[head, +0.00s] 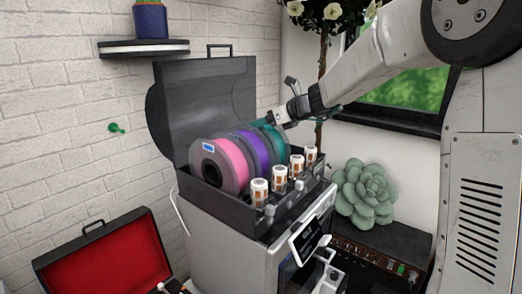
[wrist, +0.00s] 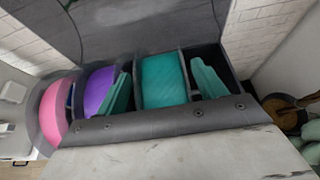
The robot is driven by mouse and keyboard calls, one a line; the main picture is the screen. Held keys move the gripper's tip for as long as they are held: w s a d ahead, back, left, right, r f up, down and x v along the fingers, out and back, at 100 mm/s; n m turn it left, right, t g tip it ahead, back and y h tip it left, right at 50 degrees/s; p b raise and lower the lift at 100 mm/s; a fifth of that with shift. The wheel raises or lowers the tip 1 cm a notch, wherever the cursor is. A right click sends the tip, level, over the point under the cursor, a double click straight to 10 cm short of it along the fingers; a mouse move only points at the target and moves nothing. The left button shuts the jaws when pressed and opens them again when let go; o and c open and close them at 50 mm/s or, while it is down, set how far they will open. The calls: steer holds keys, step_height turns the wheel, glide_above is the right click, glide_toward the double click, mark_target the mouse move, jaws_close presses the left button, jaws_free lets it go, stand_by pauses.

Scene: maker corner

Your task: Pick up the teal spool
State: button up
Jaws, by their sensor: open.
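The teal spool (head: 278,145) stands upright in the open dark box on top of the white machine, at the right end of the row. In the wrist view the teal spool (wrist: 163,78) fills the middle slot. My gripper (head: 270,121) is open at the top of the spools. Its two teal fingers show in the wrist view (wrist: 163,88), one on each side of the teal spool. The left finger overlaps the purple spool's slot, the right one an empty-looking slot. Contact with the spool cannot be told.
A purple spool (head: 254,150) and a pink spool (head: 226,165) stand left of the teal one. The raised dark lid (head: 205,105) is behind them. Several white-and-orange jars (head: 259,190) line the front. A succulent (head: 364,193) stands at right, a red-lined case (head: 105,255) at lower left.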

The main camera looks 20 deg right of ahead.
steer(key=x, duration=0.3)
jaws_close()
steer(key=shift+r, duration=0.1)
steer(key=shift+r, duration=0.1)
